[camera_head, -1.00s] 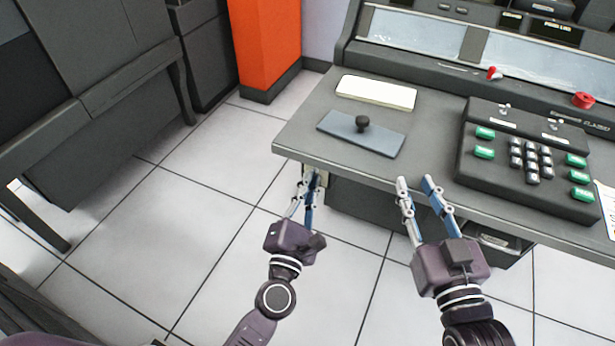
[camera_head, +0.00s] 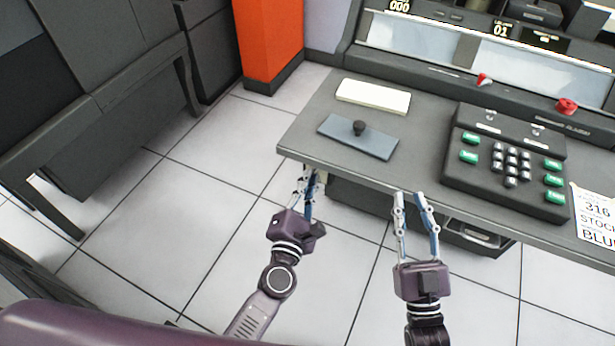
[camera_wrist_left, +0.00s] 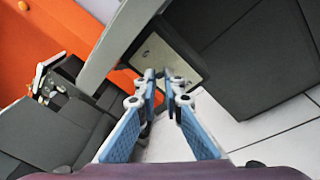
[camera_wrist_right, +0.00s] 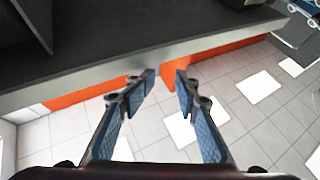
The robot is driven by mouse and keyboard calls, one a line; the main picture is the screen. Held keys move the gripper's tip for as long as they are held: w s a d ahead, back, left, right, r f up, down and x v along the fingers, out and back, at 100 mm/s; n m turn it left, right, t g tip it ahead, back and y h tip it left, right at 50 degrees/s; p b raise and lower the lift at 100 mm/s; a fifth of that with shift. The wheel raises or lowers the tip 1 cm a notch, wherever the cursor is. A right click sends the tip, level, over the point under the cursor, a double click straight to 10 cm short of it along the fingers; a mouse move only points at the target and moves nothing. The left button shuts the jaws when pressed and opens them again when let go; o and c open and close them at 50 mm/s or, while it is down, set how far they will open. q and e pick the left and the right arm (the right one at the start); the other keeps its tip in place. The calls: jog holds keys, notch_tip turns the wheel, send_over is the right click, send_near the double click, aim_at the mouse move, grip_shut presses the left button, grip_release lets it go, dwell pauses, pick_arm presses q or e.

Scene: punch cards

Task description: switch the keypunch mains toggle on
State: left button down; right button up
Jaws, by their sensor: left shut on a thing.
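My left gripper (camera_head: 311,176) is at the front left corner of the keypunch desk (camera_head: 300,150), just below the desktop edge. In the left wrist view its fingertips (camera_wrist_left: 161,74) are close together against a pale plate (camera_wrist_left: 172,58) under the desktop. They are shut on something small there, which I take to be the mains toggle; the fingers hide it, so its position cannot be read. My right gripper (camera_head: 414,198) is open and empty in front of the desk edge, with a clear gap between its fingers in the right wrist view (camera_wrist_right: 167,78).
On the desktop are a pale block (camera_head: 373,96), a blue-grey plate with a black knob (camera_head: 357,137), a keypad with green keys (camera_head: 505,160) and a printed card (camera_head: 594,216). Lit displays (camera_head: 500,30) stand behind. An orange column (camera_head: 268,40) is at back left.

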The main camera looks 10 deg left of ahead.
pick_arm(q)
jog(key=shift+w+d+f+p, duration=0.2)
jog(key=shift+w+p, duration=0.25)
jog(key=shift+p, duration=0.3)
jog(key=shift+g, duration=0.3)
pick_arm(e)
jog(key=s+d+f+g+h, duration=0.1)
jog(key=s+f+g, duration=0.6)
jog(key=f, duration=0.7)
jog(key=s+d+f+g+h, duration=0.2)
jog(key=s+f+g, duration=0.4)
jog(key=f, duration=0.9)
jog(key=s+d+f+g+h, duration=0.1)
jog(key=s+f+g, duration=0.6)
jog(key=f, duration=0.8)
jog(key=shift+s+d+f+m+g+h, duration=0.2)
jog(key=shift+s+d+m+g+h, duration=0.15)
jog(key=shift+d+g, duration=0.2)
pick_arm(q)
jog(key=shift+s+d+f, duration=0.1)
jog(key=c, duration=2.4)
grip_release()
jog(key=shift+s, duration=0.15)
jog(key=s, duration=0.4)
jog(key=s+a, duration=0.1)
jog(key=s, duration=0.6)
jog(key=shift+s+a+r, duration=0.3)
jog(key=shift+r, duration=0.1)
